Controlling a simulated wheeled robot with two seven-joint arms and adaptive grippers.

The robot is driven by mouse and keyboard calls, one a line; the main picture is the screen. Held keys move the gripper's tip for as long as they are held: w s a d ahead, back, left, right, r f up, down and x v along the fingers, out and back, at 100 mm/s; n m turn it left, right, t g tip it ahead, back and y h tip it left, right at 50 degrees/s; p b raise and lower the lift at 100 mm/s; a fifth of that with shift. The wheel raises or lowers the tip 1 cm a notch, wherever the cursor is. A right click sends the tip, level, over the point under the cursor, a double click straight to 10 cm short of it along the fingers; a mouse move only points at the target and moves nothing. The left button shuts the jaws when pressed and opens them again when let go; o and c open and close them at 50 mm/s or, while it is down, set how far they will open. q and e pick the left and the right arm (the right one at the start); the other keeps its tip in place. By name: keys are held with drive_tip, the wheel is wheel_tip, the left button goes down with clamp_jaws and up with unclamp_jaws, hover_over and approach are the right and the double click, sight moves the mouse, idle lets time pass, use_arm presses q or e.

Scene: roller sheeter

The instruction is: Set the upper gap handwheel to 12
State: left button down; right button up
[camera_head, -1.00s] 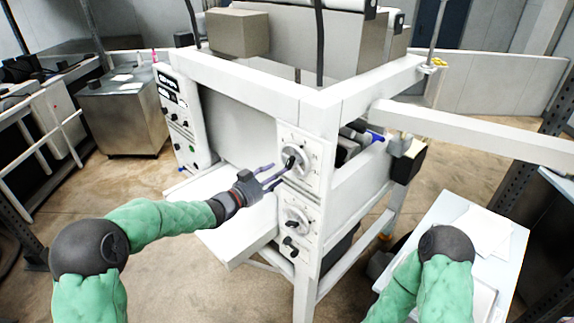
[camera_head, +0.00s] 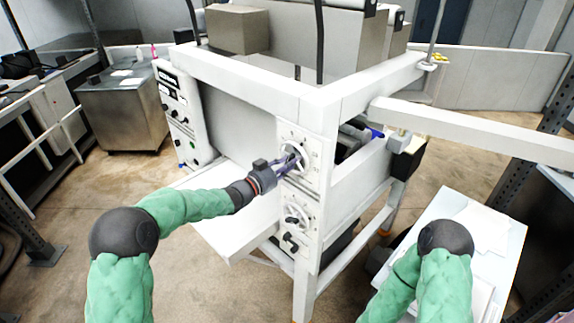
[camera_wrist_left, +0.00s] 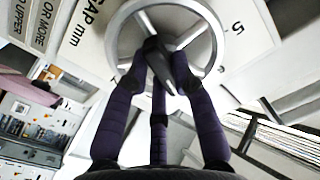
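The upper gap handwheel (camera_head: 296,139) is a pale round wheel on the upper white dial plate of the machine's near post. In the left wrist view the handwheel (camera_wrist_left: 207,72) shows its ring and spokes, with a dark handle (camera_wrist_left: 180,75) near its middle. My left gripper (camera_head: 290,161) is at the wheel's front. In the wrist view its purple fingers (camera_wrist_left: 160,75) are apart and straddle the handle; whether they touch it I cannot tell. The dial reads "GAP mm" with a 5 in sight; the setting is not readable. My right gripper is out of view.
A lower dial with a similar wheel (camera_head: 297,218) and a black knob (camera_head: 290,241) sit below. A white tray (camera_head: 230,235) juts out left of the post. A side table with papers (camera_head: 480,223) stands at right, near my right arm. A long white beam (camera_head: 470,128) reaches right.

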use_arm(q)
drive_tip(key=shift+w+a+f+m+b, duration=0.1)
drive_tip(key=shift+f+m+b, duration=0.05)
drive_tip(key=shift+m+b, duration=4.1)
drive_tip(key=shift+w+a+f+m+b, duration=0.1)
drive_tip(key=shift+m+b, duration=3.65)
drive_tip(key=shift+b, duration=0.95)
drive_tip(key=c, duration=1)
unclamp_jaws()
drive_tip(key=shift+c, duration=0.2)
drive_tip(key=shift+r, duration=0.1)
drive_tip(key=v, duration=1.2)
